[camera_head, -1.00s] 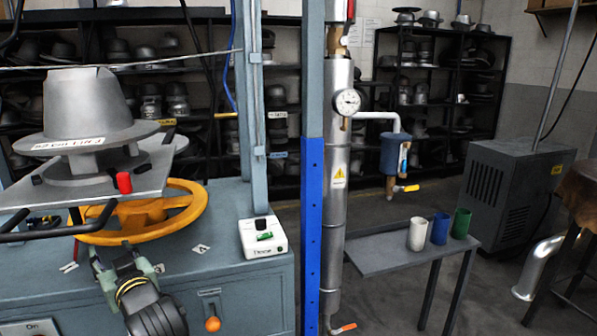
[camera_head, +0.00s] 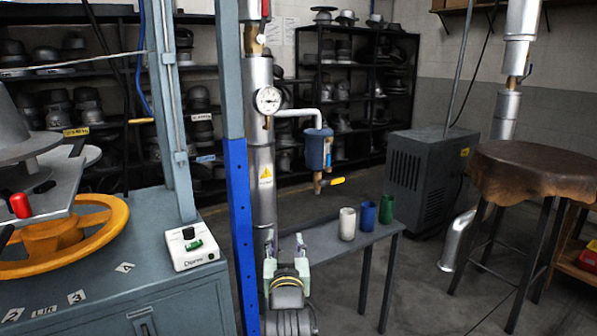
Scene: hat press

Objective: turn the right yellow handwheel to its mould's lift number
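The yellow handwheel (camera_head: 62,264) lies flat above the grey cabinet top (camera_head: 150,236) at the left, its left part cut off by the frame. A grey metal plate (camera_head: 62,200) with a red knob (camera_head: 20,205) sits above it. The grey hat mould (camera_head: 12,137) above that is mostly out of view, and its label does not show now. Number tags on the cabinet top include "Lift" (camera_head: 44,309), "3" (camera_head: 77,297) and "4" (camera_head: 124,267). My gripper (camera_head: 286,240) is well right of the wheel, in front of the steel pipe, fingers apart and empty.
A blue and grey post (camera_head: 240,210) stands between the wheel and my gripper. A white box with a green switch (camera_head: 193,248) sits on the cabinet's right corner. A small table (camera_head: 318,238) with three cups and a leather-topped stool (camera_head: 535,170) are to the right.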

